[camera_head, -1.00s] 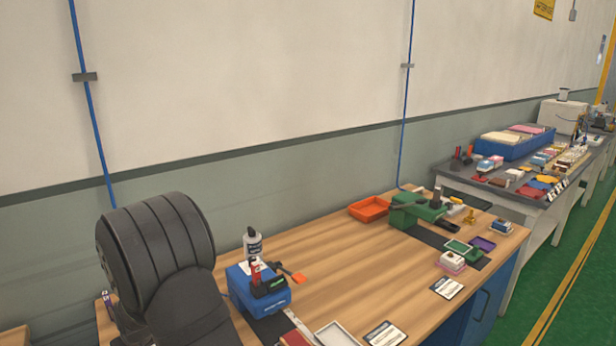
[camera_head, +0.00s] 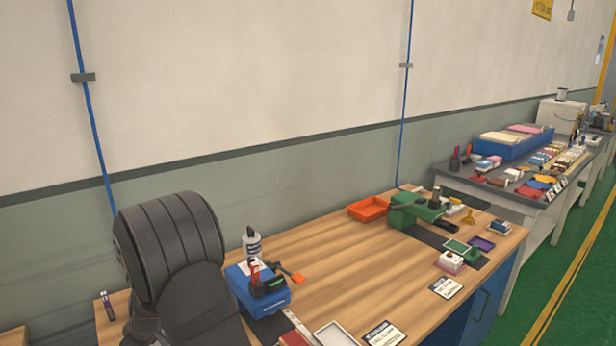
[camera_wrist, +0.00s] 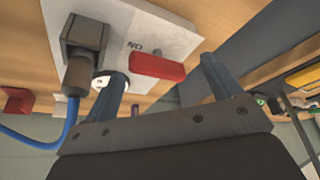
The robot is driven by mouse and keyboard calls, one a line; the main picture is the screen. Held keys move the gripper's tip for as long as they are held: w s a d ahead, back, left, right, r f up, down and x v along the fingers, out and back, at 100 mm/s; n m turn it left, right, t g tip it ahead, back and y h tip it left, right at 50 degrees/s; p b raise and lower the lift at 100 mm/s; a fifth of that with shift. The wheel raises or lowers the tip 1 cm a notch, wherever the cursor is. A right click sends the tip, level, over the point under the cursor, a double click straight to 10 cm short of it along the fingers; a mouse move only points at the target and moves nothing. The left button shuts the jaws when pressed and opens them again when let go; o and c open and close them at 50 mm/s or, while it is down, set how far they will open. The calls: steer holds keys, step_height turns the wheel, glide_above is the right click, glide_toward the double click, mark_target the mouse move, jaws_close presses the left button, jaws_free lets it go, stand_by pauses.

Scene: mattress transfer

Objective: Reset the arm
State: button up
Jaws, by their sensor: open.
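My gripper (camera_wrist: 165,85) shows in the wrist view with its two dark fingers spread wide apart and nothing between them. A white panel (camera_wrist: 190,45) marked "NO", with a red block (camera_wrist: 157,67) and a grey connector (camera_wrist: 85,40) on a blue cable, lies beyond the fingertips. I cannot tell how far it is from them. In the head view my dark ribbed arm stands at the lower left, over the left part of the wooden table (camera_head: 330,265). The fingers are not seen there.
A blue box (camera_head: 260,292) with a bottle (camera_head: 252,243) behind it stands right of my arm. An orange tray (camera_head: 368,209) and a green device (camera_head: 415,212) sit farther back. A grey table (camera_head: 455,178) with a blue bin (camera_head: 515,147) stands at the right. The table's middle is fairly clear.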

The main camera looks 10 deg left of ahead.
steer(key=shift+w+n+g, duration=0.1)
steer(key=shift+n+g, duration=0.6)
steer(key=shift+n, duration=1.2)
steer(key=o, duration=0.4)
steer(key=shift+c, duration=0.2)
steer(key=w+d+r+n+t, duration=0.1)
steer(key=w+d+r+n, duration=0.1)
steer(key=d+r+n, duration=0.3)
steer(key=w+d+r+n+t, duration=0.1)
steer(key=w+d+r, duration=0.1)
steer(key=r, duration=0.6)
steer(key=x, duration=1)
steer(key=shift+s+d+f, duration=0.1)
steer(key=shift+d, duration=0.2)
steer(key=v, duration=1)
steer(key=shift+s, duration=0.15)
